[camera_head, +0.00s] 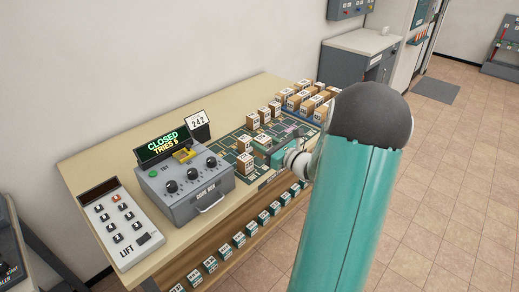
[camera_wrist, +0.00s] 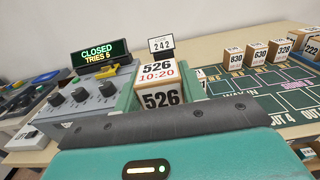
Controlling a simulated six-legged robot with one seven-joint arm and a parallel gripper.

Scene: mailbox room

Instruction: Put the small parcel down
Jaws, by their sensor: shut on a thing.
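The small parcel (camera_wrist: 158,82) is a brown box with a white label reading 526 and 10:20. In the wrist view it sits upright between the teal fingers of my gripper (camera_wrist: 160,92), which is shut on it. In the head view the parcel (camera_head: 245,162) shows at the tip of my gripper (camera_head: 262,157), over the near part of the dark green marked mat (camera_head: 232,143). I cannot tell whether its base touches the mat.
The grey code box (camera_head: 187,185) stands to the left, its display reading CLOSED, TRIES 5. A 242 sign (camera_head: 198,122) is behind it. Several parcels (camera_head: 252,120) stand along the mat's far side. A LIFT keypad (camera_head: 118,220) is at the table's left end.

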